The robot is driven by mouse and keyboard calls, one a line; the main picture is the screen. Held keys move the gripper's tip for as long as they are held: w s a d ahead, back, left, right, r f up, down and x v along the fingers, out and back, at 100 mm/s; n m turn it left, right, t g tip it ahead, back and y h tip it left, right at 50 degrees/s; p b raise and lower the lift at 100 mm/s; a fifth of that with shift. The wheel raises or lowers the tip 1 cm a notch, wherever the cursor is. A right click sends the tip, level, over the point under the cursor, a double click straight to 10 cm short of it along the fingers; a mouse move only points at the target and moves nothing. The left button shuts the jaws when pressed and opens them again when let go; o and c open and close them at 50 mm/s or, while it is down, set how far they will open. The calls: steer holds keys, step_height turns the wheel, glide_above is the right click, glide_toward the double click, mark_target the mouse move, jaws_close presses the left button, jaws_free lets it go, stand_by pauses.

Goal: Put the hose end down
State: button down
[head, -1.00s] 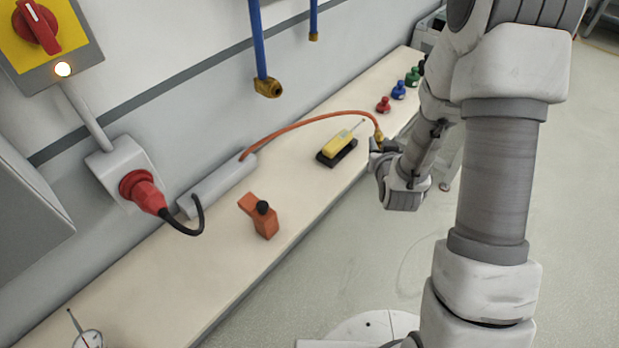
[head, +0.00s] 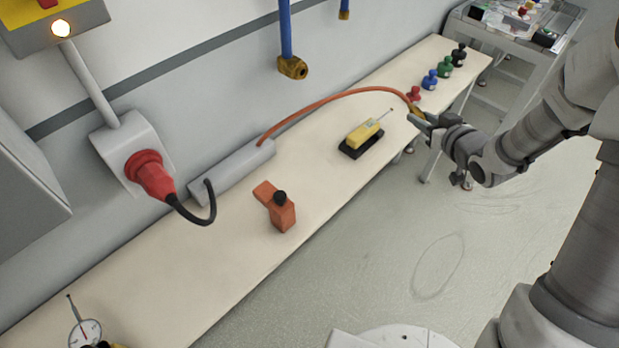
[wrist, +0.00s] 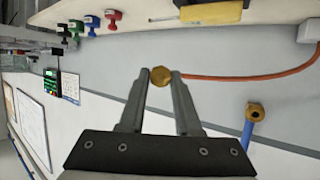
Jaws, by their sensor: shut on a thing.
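The orange hose (head: 335,98) runs from a grey box (head: 232,172) on the bench in an arch to its brass end (head: 416,111). My gripper (head: 424,118) is shut on this hose end near the bench's front edge, towards the far end. In the wrist view the brass hose end (wrist: 160,76) sits between the two fingertips (wrist: 161,80), with the orange hose (wrist: 245,77) leading off to the right. I cannot tell how high the end is above the bench.
The bench (head: 150,275) holds a yellow device (head: 363,135) on a black base, an orange block (head: 277,208), a dial gauge (head: 85,332) and several coloured knobbed pieces (head: 430,79). A blue pipe (head: 286,35) with a brass fitting hangs above. Bench surface around the yellow device is clear.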

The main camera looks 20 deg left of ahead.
steer(key=s+a+f+n+g+y+b, duration=0.2)
steer(key=s+a+n+g+y+b, duration=0.1)
steer(key=a+n+g+y, duration=0.15)
steer(key=n+g+b, duration=0.1)
steer(key=n+b, duration=0.1)
steer(key=b, duration=0.2)
glide_above(339, 180)
step_height(339, 180, down, 8)
steer(key=shift+d, duration=0.1)
steer(key=shift+s+f+b, duration=0.1)
steer(key=shift+f+b, duration=0.3)
steer(key=shift+f, duration=0.05)
steer(key=shift+f+y+b, duration=0.25)
steer(key=shift+f+b, duration=0.25)
steer(key=shift+f, duration=1)
steer(key=shift+f, duration=0.2)
steer(key=c, duration=0.6)
jaws_free()
